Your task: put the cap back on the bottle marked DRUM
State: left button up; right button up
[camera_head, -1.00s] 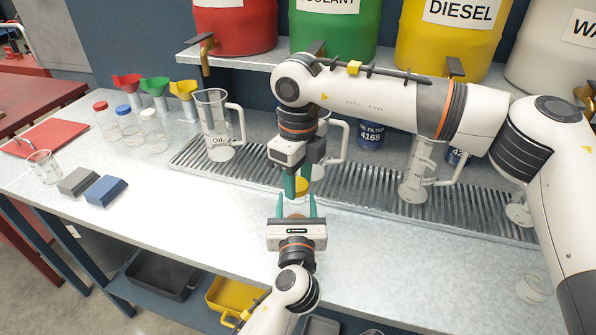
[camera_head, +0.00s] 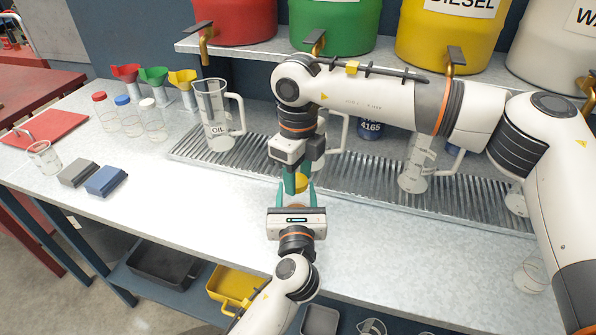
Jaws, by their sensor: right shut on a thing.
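A yellow cap (camera_head: 302,181) is between the teal fingers of my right gripper (camera_head: 297,183), which points down and is shut on it. Directly under it is a small clear bottle (camera_head: 297,198), mostly hidden by the grippers. My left gripper (camera_head: 297,196) comes in from the front, with its teal fingers on either side of the bottle. I cannot tell whether they touch it. The cap is at the bottle's top, but whether it sits on the neck is hidden. No DRUM marking is readable.
Bottles with red, blue and white caps (camera_head: 153,120) stand at the left, by coloured funnels (camera_head: 154,80). Grey and blue blocks (camera_head: 105,181) lie nearer. The front middle of the bench is clear.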

jog(key=shift+f, duration=0.6)
jog(key=m, duration=0.9)
jog(key=shift+a, duration=0.15)
jog(key=m, duration=0.7)
jog(key=shift+a, duration=0.1)
jog(key=m, duration=0.4)
jog(key=shift+a+m, duration=0.1)
jog(key=shift+m, duration=0.2)
jog(key=m, duration=0.7)
jog(key=shift+w, duration=0.2)
jog(key=m, duration=0.5)
jog(key=shift+w, duration=0.1)
